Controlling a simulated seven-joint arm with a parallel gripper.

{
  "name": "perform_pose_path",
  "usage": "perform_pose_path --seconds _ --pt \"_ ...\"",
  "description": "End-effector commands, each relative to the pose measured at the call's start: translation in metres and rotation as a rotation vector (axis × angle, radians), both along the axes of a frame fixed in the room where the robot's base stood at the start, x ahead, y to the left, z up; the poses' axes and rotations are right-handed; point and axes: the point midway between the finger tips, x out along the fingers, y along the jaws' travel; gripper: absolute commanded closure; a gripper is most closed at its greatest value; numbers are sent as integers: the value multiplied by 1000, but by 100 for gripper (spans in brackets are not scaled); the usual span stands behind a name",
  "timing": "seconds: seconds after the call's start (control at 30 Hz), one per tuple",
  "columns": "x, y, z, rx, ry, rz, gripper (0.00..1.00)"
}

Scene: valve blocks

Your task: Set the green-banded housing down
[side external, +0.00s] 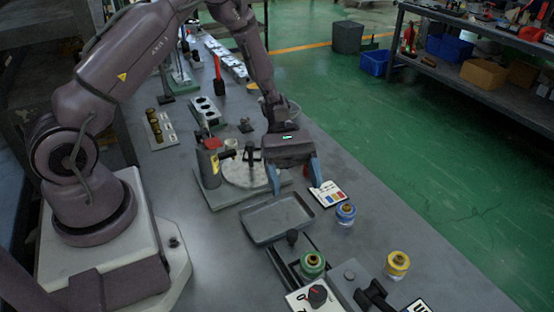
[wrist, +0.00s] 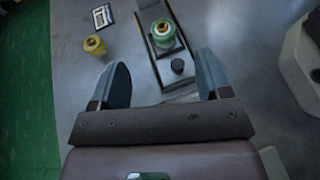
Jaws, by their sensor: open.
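The green-banded housing (side external: 312,263) stands upright in a dark rail-like fixture (side external: 285,266) near the front of the bench. It also shows in the wrist view (wrist: 162,31), seated in the fixture beyond a black knob (wrist: 177,66). My gripper (side external: 296,184) is open, with its two blue fingers apart and nothing between them. It hangs above the bench behind the fixture, near the grey tray, clear of the housing. In the wrist view my fingers (wrist: 163,64) point toward the fixture, with the housing farther out.
A blue-banded housing (side external: 345,214) and a yellow-banded housing (side external: 397,263) stand on the bench to the right. A shallow grey tray (side external: 262,238) lies behind the fixture. A control box with a black knob (side external: 317,296) is in front. A round plate station (side external: 222,190) stands farther back.

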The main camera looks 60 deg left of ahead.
Motion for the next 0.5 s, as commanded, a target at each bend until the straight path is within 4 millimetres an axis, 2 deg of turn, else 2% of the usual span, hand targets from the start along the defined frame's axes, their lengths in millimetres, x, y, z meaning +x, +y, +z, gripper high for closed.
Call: perform_pose_path --seconds 0.17,0.33,0.5 --pt "-2 0 16 36 -57 -43 29" --pt "-17 1 66 177 -268 -204 29" --pt "-45 7 117 366 -537 -406 29"
